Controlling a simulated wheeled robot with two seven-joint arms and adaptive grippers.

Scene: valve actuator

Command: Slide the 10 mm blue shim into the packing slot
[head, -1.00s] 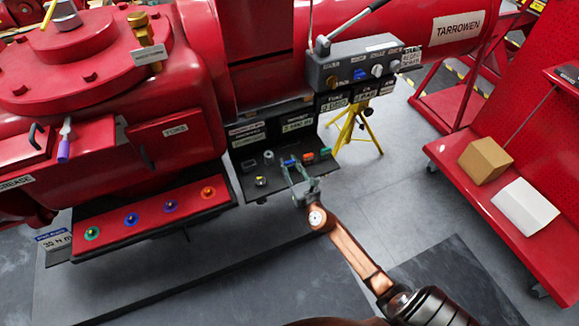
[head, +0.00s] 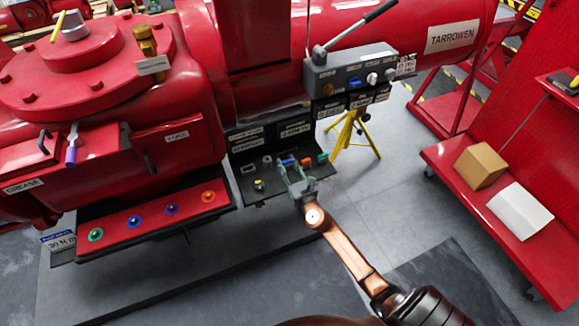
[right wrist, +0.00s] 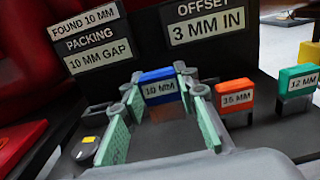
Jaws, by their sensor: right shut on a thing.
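The blue 10 mm shim (right wrist: 158,82) stands between the tips of my right gripper (right wrist: 159,80) in the right wrist view, with a finger against each end. In the head view my right gripper (head: 290,172) reaches over the black shelf, with the blue shim (head: 287,161) at its tips. I cannot tell whether the shim is clear of the shelf. The packing label (right wrist: 98,48) reads 10 mm gap and is on the panel behind, left of the shim. The packing slot itself is not clear to see. My left gripper is not in view.
An orange 15 mm shim (right wrist: 234,95) and a green 12 mm shim (right wrist: 298,79) stand right of my right gripper. A yellow-marked knob (right wrist: 88,147) is on the left. The black panel with an offset label (right wrist: 205,26) rises behind the shelf.

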